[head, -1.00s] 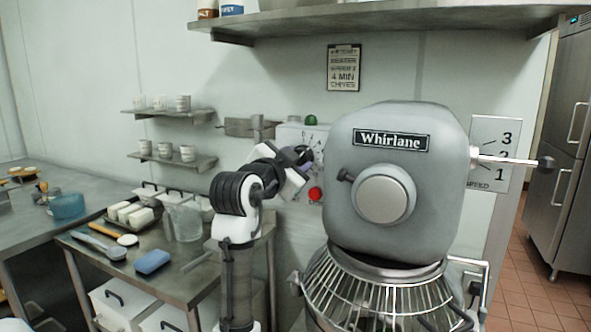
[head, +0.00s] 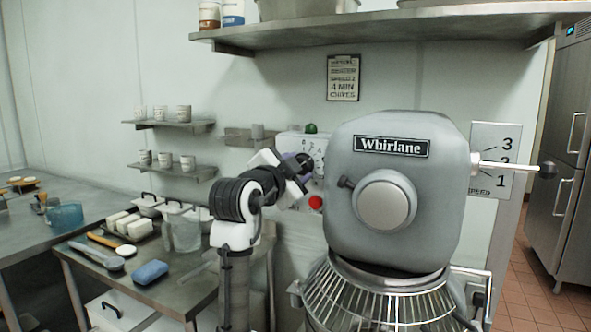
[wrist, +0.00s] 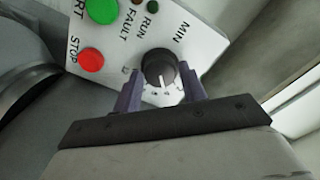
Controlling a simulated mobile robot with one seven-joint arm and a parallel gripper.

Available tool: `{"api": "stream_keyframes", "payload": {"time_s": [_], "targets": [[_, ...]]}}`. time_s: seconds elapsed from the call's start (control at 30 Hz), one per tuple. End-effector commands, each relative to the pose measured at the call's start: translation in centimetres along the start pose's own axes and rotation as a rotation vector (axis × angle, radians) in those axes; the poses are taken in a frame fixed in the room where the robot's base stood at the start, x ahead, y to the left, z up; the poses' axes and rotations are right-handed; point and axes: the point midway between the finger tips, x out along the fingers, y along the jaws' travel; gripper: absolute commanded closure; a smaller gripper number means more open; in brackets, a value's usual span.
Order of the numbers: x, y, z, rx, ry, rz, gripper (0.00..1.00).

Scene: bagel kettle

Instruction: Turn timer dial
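The timer dial (wrist: 158,68) is a round black knob with a pale pointer mark. It sits on the white control panel (wrist: 205,45), which also shows in the head view (head: 292,142). My gripper (wrist: 160,80) has its two purple fingers on either side of the dial, with what look like narrow gaps, so it appears open around it. In the head view my gripper (head: 304,162) is at the panel's front and covers the dial. Contact cannot be told.
A green START button (wrist: 101,10) and red STOP button (wrist: 91,60) are beside the dial. The grey Whirlane mixer (head: 395,190) stands close at the right of my arm. A side table (head: 185,270) with tubs and a blue sponge (head: 150,272) is at the left.

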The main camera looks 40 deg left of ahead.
Motion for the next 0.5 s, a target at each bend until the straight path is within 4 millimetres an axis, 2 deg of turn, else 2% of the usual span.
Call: {"api": "stream_keyframes", "payload": {"time_s": [0.03,0.1,0.13,0.37,0.5], "targets": [[0.0,0.01,0.0,0.0,0.0,0.0,0.51],[0.0,0.0,0.0,0.0,0.0,0.0,0.42],[0.0,0.0,0.0,0.0,0.0,0.0,0.41],[-0.02,-0.01,0.01,-0.001,0.0,-0.001,0.41],[-0.76,0.02,0.11,-0.001,0.0,-0.003,0.41]]}}
